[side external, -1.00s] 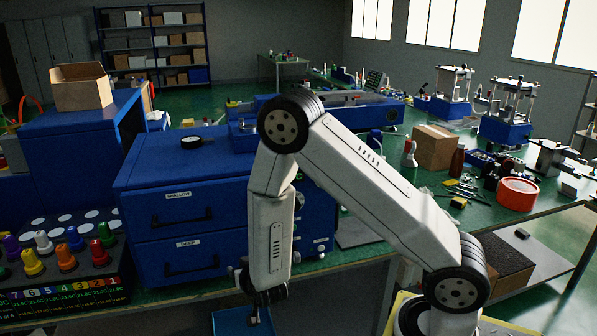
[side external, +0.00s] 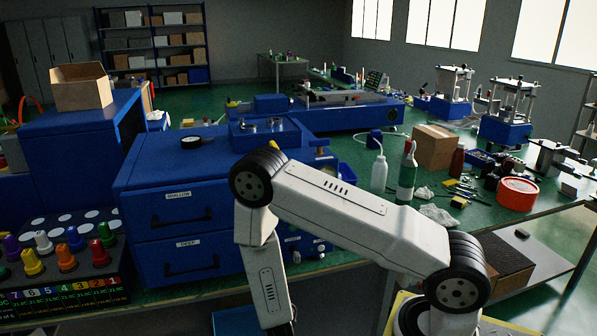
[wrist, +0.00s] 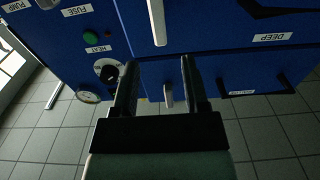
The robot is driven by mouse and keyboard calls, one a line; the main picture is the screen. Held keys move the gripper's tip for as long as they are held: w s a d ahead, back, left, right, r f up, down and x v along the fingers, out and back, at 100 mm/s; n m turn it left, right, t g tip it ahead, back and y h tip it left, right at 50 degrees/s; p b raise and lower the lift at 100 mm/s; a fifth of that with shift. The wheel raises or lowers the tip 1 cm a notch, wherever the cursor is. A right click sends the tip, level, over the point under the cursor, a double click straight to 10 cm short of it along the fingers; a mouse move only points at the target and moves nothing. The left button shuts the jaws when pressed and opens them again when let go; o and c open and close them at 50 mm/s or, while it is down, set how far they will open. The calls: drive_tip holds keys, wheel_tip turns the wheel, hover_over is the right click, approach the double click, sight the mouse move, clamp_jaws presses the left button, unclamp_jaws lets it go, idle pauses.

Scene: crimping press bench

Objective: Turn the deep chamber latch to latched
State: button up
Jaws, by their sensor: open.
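In the wrist view, which shows the cabinet's front upside down, the deep chamber latch (wrist: 157,22) is a long pale lever. It lies lengthwise up the picture, to the left of the DEEP label (wrist: 271,37). My gripper (wrist: 158,60) is open and empty, its two dark fingers apart; the lever's end lies just past the gap between their tips, with no contact visible. A second, smaller pale lever (wrist: 168,95) shows between the fingers. The deep chamber's front (side external: 180,258) is closed.
A black round knob (wrist: 107,71), a green HEAT button (wrist: 90,35) and a gauge (wrist: 88,97) sit left of my fingers in the wrist view. The side view shows a rack of coloured knobs (side external: 65,262) left of the blue cabinet and bottles (side external: 406,172) on the bench behind my arm.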

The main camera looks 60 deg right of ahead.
drive_tip(key=shift+x, duration=3.7)
clamp_jaws()
